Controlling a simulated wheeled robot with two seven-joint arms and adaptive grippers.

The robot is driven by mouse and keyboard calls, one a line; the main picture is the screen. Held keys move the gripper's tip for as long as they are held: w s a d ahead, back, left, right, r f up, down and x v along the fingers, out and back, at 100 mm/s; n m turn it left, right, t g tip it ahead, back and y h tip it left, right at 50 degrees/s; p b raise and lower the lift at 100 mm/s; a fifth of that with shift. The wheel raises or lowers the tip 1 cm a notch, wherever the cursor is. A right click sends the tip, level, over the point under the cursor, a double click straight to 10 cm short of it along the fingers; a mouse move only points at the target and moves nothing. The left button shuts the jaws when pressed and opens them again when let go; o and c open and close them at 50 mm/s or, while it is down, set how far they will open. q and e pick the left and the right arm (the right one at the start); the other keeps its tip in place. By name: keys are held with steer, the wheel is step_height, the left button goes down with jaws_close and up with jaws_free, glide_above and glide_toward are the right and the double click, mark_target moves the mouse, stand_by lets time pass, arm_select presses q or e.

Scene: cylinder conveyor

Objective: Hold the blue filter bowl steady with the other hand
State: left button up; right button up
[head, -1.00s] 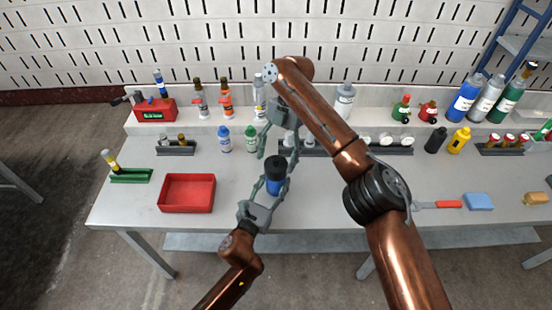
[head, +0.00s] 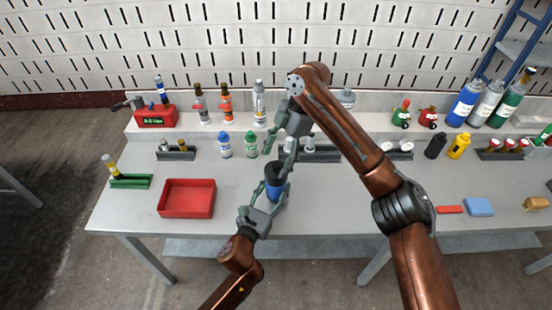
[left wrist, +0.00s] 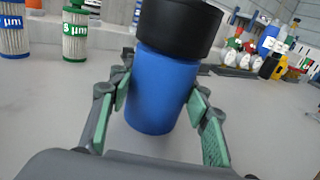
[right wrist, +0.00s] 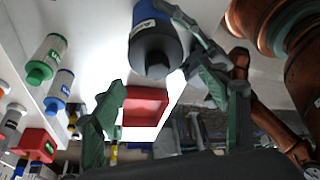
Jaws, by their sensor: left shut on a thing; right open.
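The blue filter bowl (head: 273,190) stands upright on the grey bench with a black cap (head: 276,172) on top. My left gripper (head: 273,195) is shut around the blue body from the front. In the left wrist view, its green pads press on both sides of the bowl (left wrist: 160,92), below the cap. My right gripper (head: 285,157) is open and empty, behind and a little above the cap. In the right wrist view, the cap (right wrist: 156,50) lies beyond its spread fingers (right wrist: 157,82), apart from them. The right arm hides part of the bench behind.
A red tray (head: 187,212) is left of the bowl. A blue-capped filter (head: 224,146) and a green-capped filter (head: 251,146) stand behind it. A blue sponge (head: 479,207) lies at right. The bench front beside the bowl is clear.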

steer(key=m+t, duration=0.1)
steer(key=m, duration=0.2)
steer(key=shift+m+y, duration=0.3)
steer(key=shift+m, duration=0.1)
steer(key=shift+m+t, duration=0.7)
steer(key=shift+m, duration=0.5)
steer(key=shift+m+t, duration=0.4)
steer(key=shift+m, duration=0.6)
steer(key=m+t, duration=0.1)
steer(key=m, duration=0.3)
steer(key=m+t+h, duration=0.1)
steer(key=m, duration=0.2)
steer(key=shift+h, duration=0.3)
steer(key=m+h, duration=0.1)
steer(key=m, duration=0.2)
steer(key=shift+t, duration=0.4)
